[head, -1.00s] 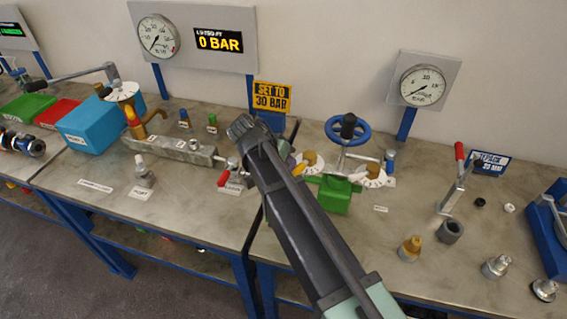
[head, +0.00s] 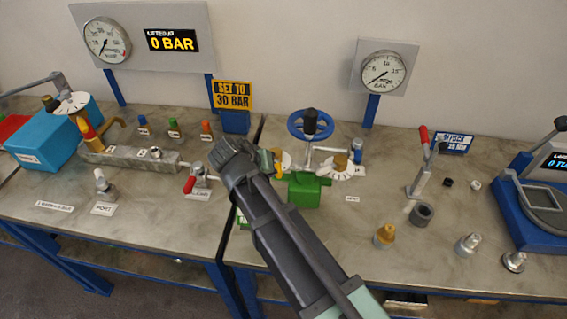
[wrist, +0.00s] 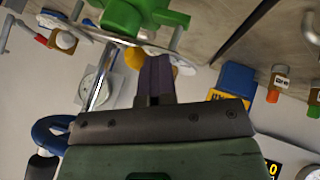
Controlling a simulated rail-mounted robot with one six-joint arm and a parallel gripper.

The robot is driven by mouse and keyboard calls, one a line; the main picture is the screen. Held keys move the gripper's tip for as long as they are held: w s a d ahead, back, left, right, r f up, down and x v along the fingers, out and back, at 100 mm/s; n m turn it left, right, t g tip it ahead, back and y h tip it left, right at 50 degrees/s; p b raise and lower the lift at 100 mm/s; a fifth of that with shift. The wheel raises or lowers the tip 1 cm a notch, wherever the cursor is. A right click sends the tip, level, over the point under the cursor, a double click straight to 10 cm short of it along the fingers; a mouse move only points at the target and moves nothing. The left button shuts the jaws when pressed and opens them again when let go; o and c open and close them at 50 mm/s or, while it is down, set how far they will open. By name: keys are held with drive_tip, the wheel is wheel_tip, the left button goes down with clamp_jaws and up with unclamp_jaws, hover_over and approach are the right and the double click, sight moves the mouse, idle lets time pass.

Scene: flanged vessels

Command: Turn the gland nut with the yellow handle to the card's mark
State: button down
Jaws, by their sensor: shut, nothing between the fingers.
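In the head view, a green valve body (head: 304,191) stands on the bench with a blue handwheel (head: 310,125) above it. A brass nut (head: 341,162) sits over a white marked dial (head: 338,173) on its right. A yellow part (head: 277,153), perhaps the yellow handle, shows just right of my gripper (head: 232,156), partly hidden. The wrist view shows my fingers (wrist: 157,64) shut and empty, with a yellow knob (wrist: 135,58) just left of them; I cannot tell whether they touch. The yellow card (head: 233,95) reads "SET TO 30 BAR".
A round gauge (head: 383,72) stands behind the valve; another gauge (head: 107,39) and a "0 BAR" display (head: 172,40) are at the left. A red-handled lever (head: 189,184) is left of my gripper, another (head: 424,140) at the right. Loose fittings lie front right.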

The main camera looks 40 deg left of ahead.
drive_tip(key=shift+d, duration=0.2)
drive_tip(key=shift+w+d, duration=0.1)
idle(0.4)
drive_tip(key=s+a+r+p, duration=0.2)
drive_tip(key=s+r+p, duration=0.5)
drive_tip(key=s, duration=0.2)
drive_tip(key=shift+s+a+r, duration=0.2)
drive_tip(key=shift+a+r, duration=0.05)
drive_tip(key=shift+a, duration=0.05)
